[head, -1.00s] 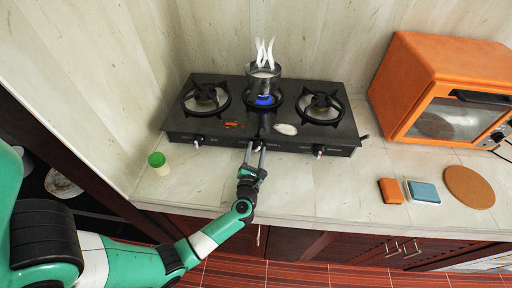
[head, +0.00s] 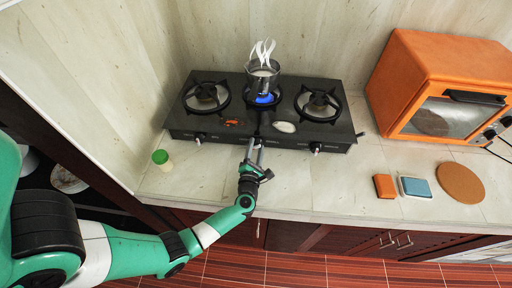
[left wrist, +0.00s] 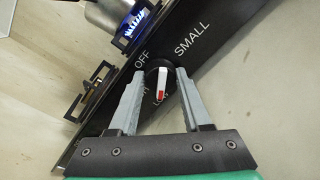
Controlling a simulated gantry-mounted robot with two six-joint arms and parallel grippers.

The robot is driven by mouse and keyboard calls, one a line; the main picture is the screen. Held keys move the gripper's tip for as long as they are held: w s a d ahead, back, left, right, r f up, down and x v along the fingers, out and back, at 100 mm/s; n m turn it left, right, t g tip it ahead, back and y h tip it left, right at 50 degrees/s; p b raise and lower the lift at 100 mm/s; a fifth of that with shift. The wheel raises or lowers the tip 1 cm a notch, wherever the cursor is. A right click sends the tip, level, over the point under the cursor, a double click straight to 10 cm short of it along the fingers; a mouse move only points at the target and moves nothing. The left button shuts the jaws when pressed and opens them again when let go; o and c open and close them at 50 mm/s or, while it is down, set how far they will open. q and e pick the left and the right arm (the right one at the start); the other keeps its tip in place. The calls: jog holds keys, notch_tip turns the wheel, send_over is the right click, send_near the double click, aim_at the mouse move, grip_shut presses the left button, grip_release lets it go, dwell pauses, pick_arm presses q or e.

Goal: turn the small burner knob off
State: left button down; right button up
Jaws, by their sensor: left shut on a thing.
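The small burner knob (left wrist: 158,80) is black with a white and red pointer, on the stove's front panel beside the words OFF and SMALL in the left wrist view. My left gripper (left wrist: 160,82) is shut on this knob, one finger on each side. In the head view the left gripper (head: 254,142) reaches the middle of the stove's front edge and hides the knob. The small burner (head: 264,100) at the stove's centre shows a blue flame under a steaming metal pot (head: 262,74). My right gripper is not in view.
The black stove (head: 190,122) has two larger burners, with a left knob (head: 199,138) and a right knob (head: 315,147). An orange toaster oven (head: 425,65), sponges (head: 385,186) and a round cork mat (head: 460,182) are at right. A green-lidded jar (head: 161,160) stands left.

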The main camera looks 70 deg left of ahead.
pick_arm(q)
jog(key=shift+c, duration=1.8)
grip_release()
jog(key=shift+d, duration=0.1)
jog(key=shift+s+d, duration=0.2)
jog(key=shift+d, duration=0.1)
jog(key=p+v, duration=0.2)
jog(key=v, duration=0.8)
jog(key=shift+s+d, duration=0.2)
jog(key=shift+d, duration=0.1)
